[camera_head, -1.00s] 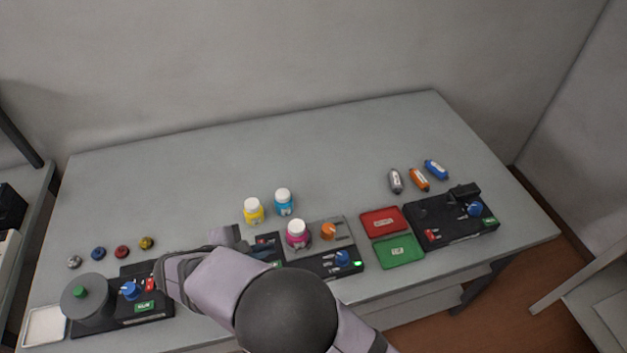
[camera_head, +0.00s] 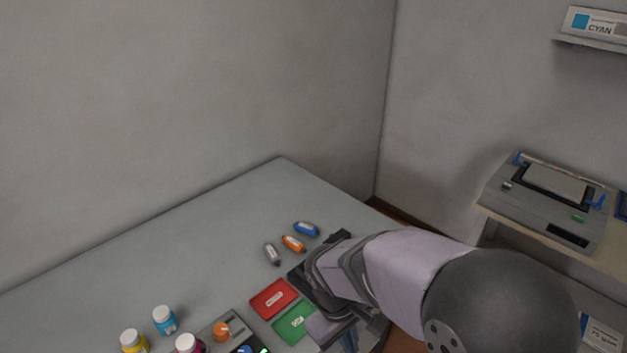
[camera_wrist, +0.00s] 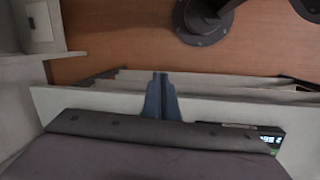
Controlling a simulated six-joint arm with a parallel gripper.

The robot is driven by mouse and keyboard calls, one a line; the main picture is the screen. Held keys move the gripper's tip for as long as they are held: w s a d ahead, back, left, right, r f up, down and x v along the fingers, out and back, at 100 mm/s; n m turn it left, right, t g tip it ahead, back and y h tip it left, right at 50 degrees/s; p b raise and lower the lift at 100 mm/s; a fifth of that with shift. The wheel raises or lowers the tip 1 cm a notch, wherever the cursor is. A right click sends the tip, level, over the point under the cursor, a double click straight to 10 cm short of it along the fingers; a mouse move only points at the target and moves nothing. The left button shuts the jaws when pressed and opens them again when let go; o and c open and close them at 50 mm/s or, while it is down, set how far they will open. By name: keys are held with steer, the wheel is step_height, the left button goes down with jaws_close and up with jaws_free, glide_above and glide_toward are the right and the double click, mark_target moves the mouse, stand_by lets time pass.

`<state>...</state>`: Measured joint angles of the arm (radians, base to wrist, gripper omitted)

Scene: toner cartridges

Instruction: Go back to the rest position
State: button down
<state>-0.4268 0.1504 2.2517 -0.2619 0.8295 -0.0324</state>
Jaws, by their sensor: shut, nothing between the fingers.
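My gripper (camera_wrist: 160,82) shows in the wrist view as two blue-grey fingers pressed together with nothing between them. Beyond the fingertips are pale panels below and the brown floor. In the head view my arm reaches across the right end of the grey table (camera_head: 185,240), and the gripper's fingers (camera_head: 349,340) point down near the table's front edge, right of the green tray (camera_head: 294,323). The arm hides most of the black device (camera_head: 298,274) there. No toner is in my gripper.
A red tray (camera_head: 273,299) adjoins the green one. Grey (camera_head: 271,254), orange (camera_head: 293,243) and blue (camera_head: 306,229) cartridges lie behind. Yellow (camera_head: 134,342), cyan (camera_head: 165,320) and magenta (camera_head: 188,344) bottles stand left. A printer (camera_head: 545,205) sits on the right table. The back-left tabletop is clear.

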steer(key=s+d+m+y, duration=0.2)
steer(key=s+d+m, duration=0.4)
steer(key=d+m, duration=0.1)
steer(key=shift+s+d, duration=0.35)
